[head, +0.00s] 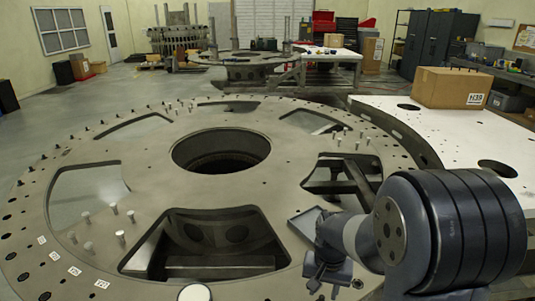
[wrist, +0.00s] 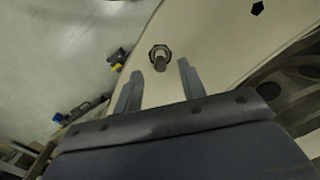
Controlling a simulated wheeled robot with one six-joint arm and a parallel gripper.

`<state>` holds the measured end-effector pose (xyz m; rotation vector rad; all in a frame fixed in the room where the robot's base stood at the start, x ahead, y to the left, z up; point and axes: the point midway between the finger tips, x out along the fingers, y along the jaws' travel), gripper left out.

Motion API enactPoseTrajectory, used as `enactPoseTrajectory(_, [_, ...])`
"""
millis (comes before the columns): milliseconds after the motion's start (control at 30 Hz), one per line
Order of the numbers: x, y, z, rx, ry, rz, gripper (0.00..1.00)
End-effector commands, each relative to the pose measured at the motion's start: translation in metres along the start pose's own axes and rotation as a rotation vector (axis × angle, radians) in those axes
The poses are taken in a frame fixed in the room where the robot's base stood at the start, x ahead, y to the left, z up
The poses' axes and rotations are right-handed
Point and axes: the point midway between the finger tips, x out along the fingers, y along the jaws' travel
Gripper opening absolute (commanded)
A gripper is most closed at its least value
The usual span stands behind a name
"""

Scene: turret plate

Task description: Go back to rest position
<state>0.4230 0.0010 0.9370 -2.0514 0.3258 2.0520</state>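The large grey turret plate (head: 120,150) fills the middle of the head view, with a round centre hole, several cut-out windows and bolts standing along its rim. My gripper (head: 328,282) is low at the right front of the plate, partly hidden by my own arm. In the wrist view my gripper (wrist: 159,70) has its two fingers apart with nothing held between them.
A cardboard box (head: 452,87) stands on a white-topped table (head: 440,125) at the right. Short pins (head: 115,210) stand on the plate at the left front. White number labels (head: 73,271) lie along its left rim. Open floor (head: 50,115) is at the left.

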Motion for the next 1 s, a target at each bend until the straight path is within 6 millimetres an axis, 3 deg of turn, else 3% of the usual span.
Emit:
enactPoseTrajectory(267, [0.048,0.000,0.001,0.000,-0.004,0.001,0.39])
enactPoseTrajectory(500, [0.029,0.000,0.000,0.000,0.001,0.000,0.39])
enactPoseTrajectory(1000, [0.029,0.000,0.000,0.000,0.001,0.000,0.39])
